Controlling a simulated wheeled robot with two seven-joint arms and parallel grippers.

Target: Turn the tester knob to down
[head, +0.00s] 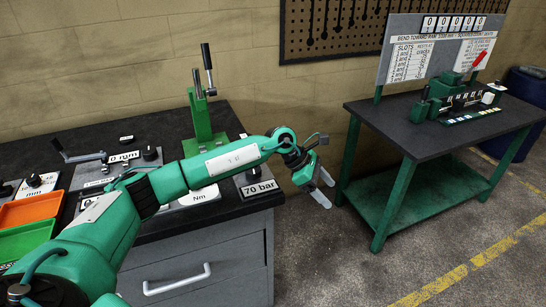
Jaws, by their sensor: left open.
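Several black knobs show on the dark bench (95,140), and I cannot tell which is the tester knob. One knob (253,174) stands behind the "70 bar" label (259,188) at the bench's right corner. Another knob (150,153) is beside the "0 mm" label (124,157), and a third knob (34,180) is at the far left. My left gripper (323,187) is open and empty, off the bench's right end, to the right of the "70 bar" label. My left arm hides part of the panels. My right gripper is not in view.
A green lever press (200,125) stands at the bench's back. Orange (30,208) and green (26,238) trays are at the left. A separate table (430,139) on the right carries a green machine and a sign board (435,48). Floor lies open between bench and table.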

